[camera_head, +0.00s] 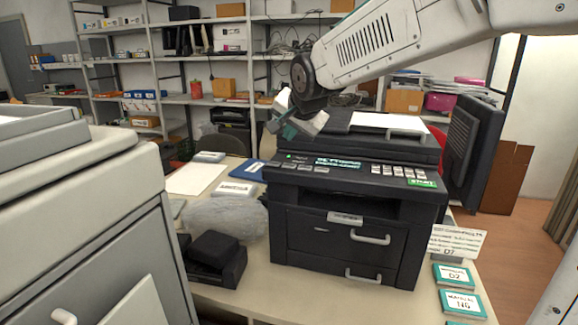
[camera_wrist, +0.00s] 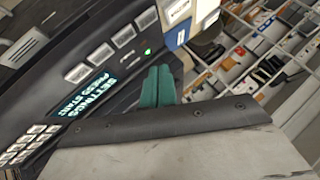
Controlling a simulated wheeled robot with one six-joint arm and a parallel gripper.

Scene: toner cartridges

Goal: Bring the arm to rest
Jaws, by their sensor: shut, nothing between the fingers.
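My arm reaches in from the top right in the head view, and my gripper (camera_head: 276,126) hangs at its end, by the top left of the black printer (camera_head: 355,200). In the wrist view the two green fingers of my gripper (camera_wrist: 158,82) are pressed together with nothing between them. The printer's control panel (camera_wrist: 110,60) fills the left of that view, with a lit display, pale buttons and a small green light. The gap between fingers and panel is hard to judge. The printer's front drawers look closed.
A grey cabinet (camera_head: 90,220) stands at the left. A black box-like part (camera_head: 213,258) and a crumpled grey bag (camera_head: 225,217) lie left of the printer. Teal-edged cards (camera_head: 460,303) lie at the table's right edge. Shelves (camera_head: 190,60) line the back wall.

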